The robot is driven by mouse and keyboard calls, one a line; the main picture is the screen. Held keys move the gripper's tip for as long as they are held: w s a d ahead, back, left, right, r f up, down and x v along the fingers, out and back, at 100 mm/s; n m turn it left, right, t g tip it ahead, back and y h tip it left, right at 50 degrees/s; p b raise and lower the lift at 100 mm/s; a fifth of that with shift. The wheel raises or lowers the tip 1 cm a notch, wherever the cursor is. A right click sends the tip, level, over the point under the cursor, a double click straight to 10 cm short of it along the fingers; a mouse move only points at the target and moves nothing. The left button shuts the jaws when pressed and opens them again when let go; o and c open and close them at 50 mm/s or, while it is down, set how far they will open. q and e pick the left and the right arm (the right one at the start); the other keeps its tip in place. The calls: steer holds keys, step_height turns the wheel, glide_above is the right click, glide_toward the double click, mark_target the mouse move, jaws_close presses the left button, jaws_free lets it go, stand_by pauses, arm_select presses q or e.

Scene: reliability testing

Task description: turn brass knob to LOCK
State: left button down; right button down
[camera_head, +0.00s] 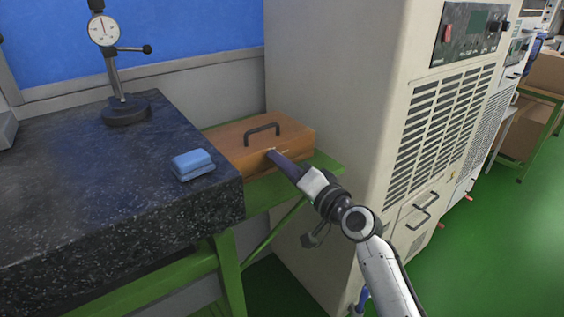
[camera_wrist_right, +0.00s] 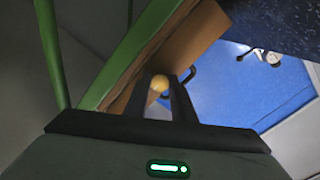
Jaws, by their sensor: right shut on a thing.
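The brass knob (camera_wrist_right: 159,83) shows as a yellow round thing between the fingertips in the right wrist view. It is on the front of a wooden case (camera_head: 225,144) with a dark handle on its lid; the case also fills part of the right wrist view (camera_wrist_right: 200,35). My right gripper (camera_head: 273,155) reaches the front of the case, and its fingers (camera_wrist_right: 160,80) are shut on the knob. In the head view the fingers hide the knob. Pale marks beside it are too small to read. My left gripper is in neither view.
A dark granite slab (camera_head: 60,165) on a green frame stands left, with a dial gauge stand (camera_head: 126,110) and a blue block (camera_head: 193,165). A beige cabinet (camera_head: 335,90) stands close on the right. The case rests on a green ledge (camera_head: 325,163).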

steer(key=shift+f, duration=0.1)
stand_by(0.3)
steer(key=c, duration=1.5)
jaws_free()
steer(key=v, duration=1)
steer(key=shift+s+d, duration=0.1)
steer(key=shift+s, duration=0.1)
